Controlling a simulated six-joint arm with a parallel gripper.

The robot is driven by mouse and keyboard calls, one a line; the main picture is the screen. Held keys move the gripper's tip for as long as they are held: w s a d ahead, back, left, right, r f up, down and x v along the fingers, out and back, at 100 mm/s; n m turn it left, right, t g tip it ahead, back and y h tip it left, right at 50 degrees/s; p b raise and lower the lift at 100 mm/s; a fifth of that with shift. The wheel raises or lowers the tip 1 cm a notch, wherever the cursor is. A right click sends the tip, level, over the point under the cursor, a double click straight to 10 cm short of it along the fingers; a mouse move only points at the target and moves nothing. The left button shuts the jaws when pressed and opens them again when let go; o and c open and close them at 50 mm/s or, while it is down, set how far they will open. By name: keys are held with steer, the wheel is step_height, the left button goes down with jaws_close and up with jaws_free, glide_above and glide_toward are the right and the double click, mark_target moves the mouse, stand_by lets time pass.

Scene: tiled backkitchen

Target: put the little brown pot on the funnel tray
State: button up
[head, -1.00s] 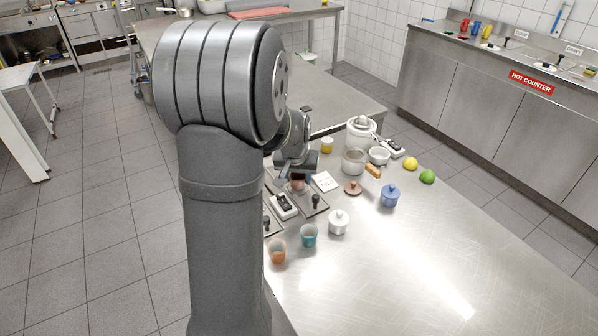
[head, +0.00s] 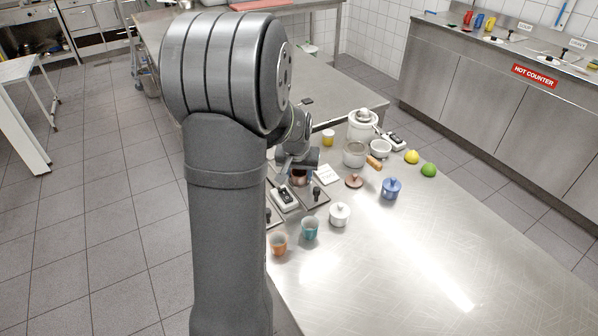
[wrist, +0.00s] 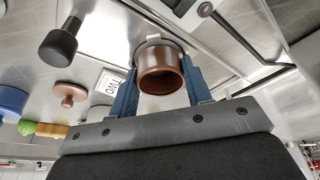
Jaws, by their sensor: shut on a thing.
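My gripper (head: 298,163) points down over the steel table, its blue fingers shut on the little brown pot (wrist: 160,77). In the wrist view the pot sits between the fingers with its dark open mouth showing. In the head view the pot (head: 299,179) shows just below my gripper, partly hidden. It is close above or at the steel plates; I cannot tell the gap. A steel plate with a black knob (head: 316,194) lies just right of the pot, and a similar one with a knob (head: 268,215) lies nearer. I cannot tell which is the funnel tray.
A white card (head: 327,174) and brown lid (head: 354,181) lie to the right. White (head: 340,214), teal (head: 310,228) and orange (head: 278,243) pots stand nearer, a blue pot (head: 391,188) further right. The right foreground is clear.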

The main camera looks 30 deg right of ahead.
steer(key=o, duration=1.5)
step_height(320, 180, up, 7)
stand_by(0.4)
steer(key=shift+f, duration=3.55)
